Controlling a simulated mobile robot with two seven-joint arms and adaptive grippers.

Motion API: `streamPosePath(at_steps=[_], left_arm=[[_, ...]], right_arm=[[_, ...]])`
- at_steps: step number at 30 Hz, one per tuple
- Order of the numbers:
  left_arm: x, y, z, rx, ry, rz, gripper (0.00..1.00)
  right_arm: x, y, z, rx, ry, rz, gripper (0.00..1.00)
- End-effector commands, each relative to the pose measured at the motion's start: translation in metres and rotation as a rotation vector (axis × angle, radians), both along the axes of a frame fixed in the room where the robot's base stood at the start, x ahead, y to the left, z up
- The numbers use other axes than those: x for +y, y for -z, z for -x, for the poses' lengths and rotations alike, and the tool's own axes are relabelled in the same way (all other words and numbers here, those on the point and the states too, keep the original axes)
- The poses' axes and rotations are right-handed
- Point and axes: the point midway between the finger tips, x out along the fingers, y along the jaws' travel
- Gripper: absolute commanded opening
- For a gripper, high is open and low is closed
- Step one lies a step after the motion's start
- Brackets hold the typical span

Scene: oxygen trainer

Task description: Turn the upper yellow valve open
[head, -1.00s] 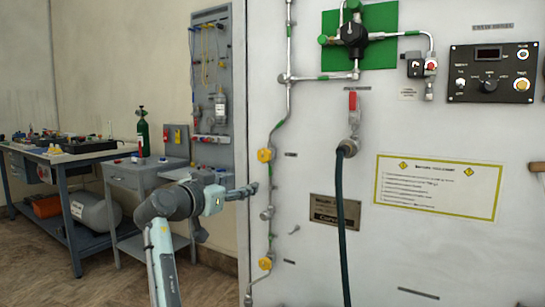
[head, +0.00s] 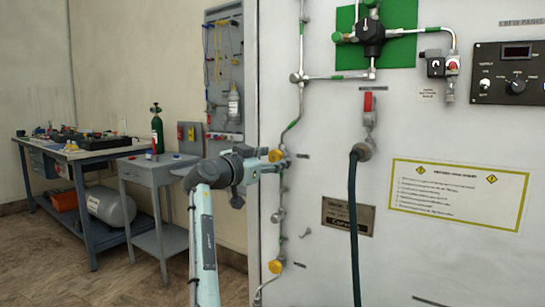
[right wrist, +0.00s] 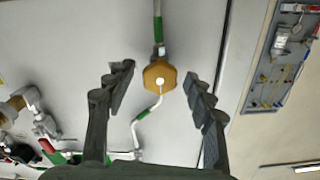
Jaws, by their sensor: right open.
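The upper yellow valve (head: 276,155) sits on the thin pipe along the left edge of the white panel. My right gripper (head: 282,162) is at this valve in the head view and partly overlaps it. In the right wrist view the yellow valve (right wrist: 159,76) lies between the two spread dark fingers of the open right gripper (right wrist: 160,74), with a visible gap on each side. Contact depth is hard to tell. The lower yellow valve (head: 275,267) is further down the same pipe. My left gripper is not in view.
A dark hose (head: 353,220) hangs from a red-handled valve (head: 368,103) to the right. A green plate (head: 401,50) with fittings is above. A grey cabinet (head: 150,174) and a workbench (head: 88,153) stand to the left. The panel around the yellow valve is mostly free.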

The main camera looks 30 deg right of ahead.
Motion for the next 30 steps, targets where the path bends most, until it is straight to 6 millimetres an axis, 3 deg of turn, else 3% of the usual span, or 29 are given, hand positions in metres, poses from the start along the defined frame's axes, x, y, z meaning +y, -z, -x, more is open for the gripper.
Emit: streamPosePath(at_steps=[6,18,30], left_arm=[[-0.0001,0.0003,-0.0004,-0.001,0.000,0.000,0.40],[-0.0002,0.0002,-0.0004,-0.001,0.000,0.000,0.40],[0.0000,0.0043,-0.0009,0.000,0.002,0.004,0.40]], right_arm=[[-0.0002,0.0001,-0.0001,0.000,0.000,0.000,0.53],[0.0002,0.0002,0.0000,0.000,0.000,0.000,0.04],[0.0005,-0.0009,-0.0001,0.078,0.000,0.031,0.04]])
